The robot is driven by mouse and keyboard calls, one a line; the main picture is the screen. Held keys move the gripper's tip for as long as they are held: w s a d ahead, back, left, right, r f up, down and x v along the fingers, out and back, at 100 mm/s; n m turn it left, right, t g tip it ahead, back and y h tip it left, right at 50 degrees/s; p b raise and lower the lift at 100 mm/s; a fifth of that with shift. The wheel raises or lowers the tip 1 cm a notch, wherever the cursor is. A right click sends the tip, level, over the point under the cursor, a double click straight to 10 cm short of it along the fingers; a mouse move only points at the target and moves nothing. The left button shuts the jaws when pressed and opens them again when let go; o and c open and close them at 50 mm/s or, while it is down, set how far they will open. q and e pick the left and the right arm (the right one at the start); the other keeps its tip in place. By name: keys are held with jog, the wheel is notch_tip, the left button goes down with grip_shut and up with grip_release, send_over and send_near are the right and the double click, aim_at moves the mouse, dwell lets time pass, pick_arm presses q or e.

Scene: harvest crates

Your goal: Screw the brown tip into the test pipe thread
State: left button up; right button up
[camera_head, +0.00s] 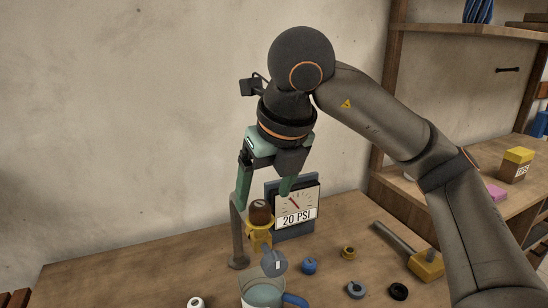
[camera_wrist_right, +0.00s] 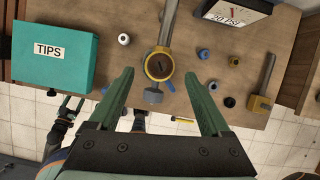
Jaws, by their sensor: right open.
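The brown tip (camera_head: 260,209) sits upright at the mouth of the yellow fitting (camera_head: 258,236) on the grey test pipe (camera_head: 238,240). From above it shows as a dark brown disc (camera_wrist_right: 160,66) with a slot, inside the yellow ring (camera_wrist_right: 147,71). How deep it sits in the thread cannot be told. My right gripper (camera_head: 266,193) is open above the tip, one finger on each side. In the right wrist view its fingers (camera_wrist_right: 163,88) stand wide apart, clear of the tip. A small gripper-like shape (camera_wrist_right: 70,104), perhaps my left one, shows below the box.
A gauge (camera_head: 295,206) reading 20 PSI stands behind the pipe. A green TIPS box (camera_wrist_right: 52,58) is left.

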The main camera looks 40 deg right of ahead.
jog(key=v, duration=0.8)
jog(key=shift+r, duration=0.35)
jog(key=shift+s, duration=0.15)
dwell(0.5)
